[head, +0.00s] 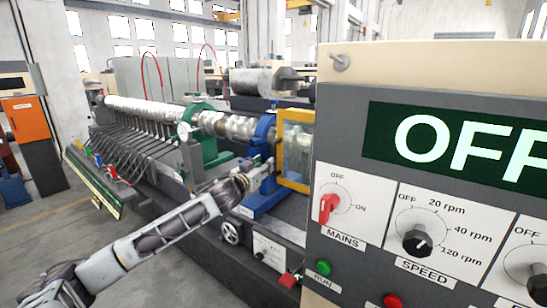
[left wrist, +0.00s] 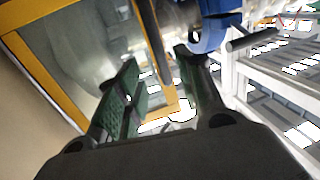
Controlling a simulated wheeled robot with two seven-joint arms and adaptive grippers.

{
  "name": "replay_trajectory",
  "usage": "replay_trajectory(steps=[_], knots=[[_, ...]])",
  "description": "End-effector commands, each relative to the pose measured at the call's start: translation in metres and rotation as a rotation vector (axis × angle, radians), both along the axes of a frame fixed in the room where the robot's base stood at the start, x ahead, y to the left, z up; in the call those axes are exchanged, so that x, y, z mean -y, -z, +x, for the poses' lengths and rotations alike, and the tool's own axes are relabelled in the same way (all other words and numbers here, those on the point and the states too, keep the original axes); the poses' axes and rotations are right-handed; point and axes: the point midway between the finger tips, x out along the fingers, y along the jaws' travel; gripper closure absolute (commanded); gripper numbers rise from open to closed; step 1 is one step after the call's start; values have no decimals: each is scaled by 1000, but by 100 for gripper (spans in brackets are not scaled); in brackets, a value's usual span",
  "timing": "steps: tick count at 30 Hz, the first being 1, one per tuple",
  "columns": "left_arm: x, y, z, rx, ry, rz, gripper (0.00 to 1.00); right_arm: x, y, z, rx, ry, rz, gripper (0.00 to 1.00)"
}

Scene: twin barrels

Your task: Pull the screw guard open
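The screw guard (head: 280,145) is a yellow frame with a clear pane, standing at the right end of the screw in the head view. In the left wrist view the guard frame (left wrist: 45,75) fills the upper left. My left gripper (head: 264,170) is just left of the guard, in front of the blue stand. In the left wrist view its two green-padded fingers (left wrist: 160,75) are spread apart, with an edge of the yellow frame showing between them. I cannot tell whether they touch it. My right gripper is in neither view.
A large control panel (head: 430,190) reading OFF stands close at the right and hides what lies behind it. The long screw (head: 150,110) runs left from a blue stand (head: 265,200) and a green stand (head: 200,130). Floor at lower left is clear.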

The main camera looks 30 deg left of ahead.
Motion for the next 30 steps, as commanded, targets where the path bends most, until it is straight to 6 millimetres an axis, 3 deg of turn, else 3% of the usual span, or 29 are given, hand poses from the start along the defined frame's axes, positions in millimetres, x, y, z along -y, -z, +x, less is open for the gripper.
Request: replay_trajectory(steps=[30], knots=[[-6,-1,52,1,-1,0,63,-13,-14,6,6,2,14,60]])
